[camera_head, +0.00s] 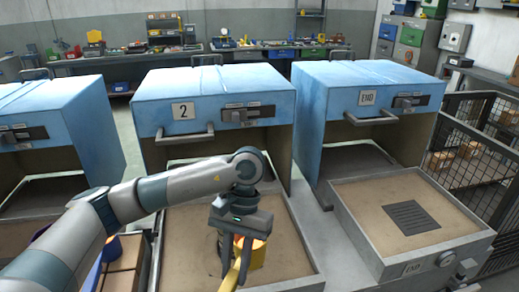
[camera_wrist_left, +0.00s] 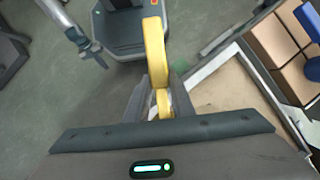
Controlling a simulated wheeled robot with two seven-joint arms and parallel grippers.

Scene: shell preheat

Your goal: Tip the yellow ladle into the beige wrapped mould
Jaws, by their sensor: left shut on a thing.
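My left gripper (camera_head: 238,252) points down over the sand-coloured tray in front of furnace 2, shut on the yellow ladle (camera_head: 257,254). The ladle's long yellow handle also shows between the fingers in the left wrist view (camera_wrist_left: 154,52). In the head view, the gripper hides part of the ladle, and its handle end runs down to the lower picture edge. I cannot make out the beige wrapped mould clearly; the gripper and ladle cover part of the tray. My right gripper (camera_wrist_left: 92,50) shows small at the upper left of the wrist view, too small to judge.
The tray (camera_head: 295,222) of furnace 2 (camera_head: 215,95) is pulled out under my left arm. At right, another tray (camera_head: 350,215) holds a dark grille (camera_head: 411,217). A wire-mesh fence (camera_head: 478,135) stands at far right. Cardboard boxes (camera_head: 122,268) lie left of the middle tray.

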